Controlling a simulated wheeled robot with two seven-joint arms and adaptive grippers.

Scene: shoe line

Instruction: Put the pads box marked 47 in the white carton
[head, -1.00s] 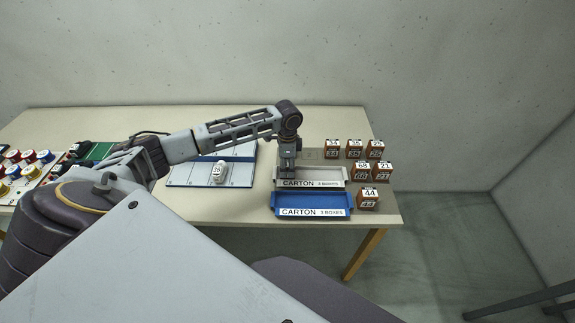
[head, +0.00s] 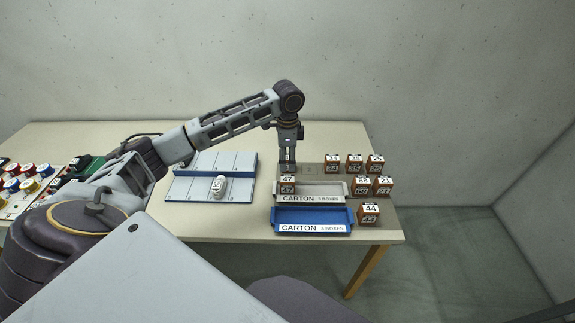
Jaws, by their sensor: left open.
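The pads box marked 47 (head: 288,186) is brown with a white label. It stands upright at the left end of the white carton (head: 325,188), a shallow open tray with a "CARTON 3 BOXES" label on its front. My left gripper (head: 288,167) points down just above the box. It is open, and the box's number face shows clear below the fingers. Whether the fingertips still overlap the box's top is hard to tell. My right gripper is out of view.
A blue carton (head: 313,217) stands in front of the white one, empty. Several numbered boxes stand to the right, including box 44 (head: 369,213) and box 21 (head: 383,185). A blue-white divided board (head: 238,165) with a white object (head: 219,187) lies left.

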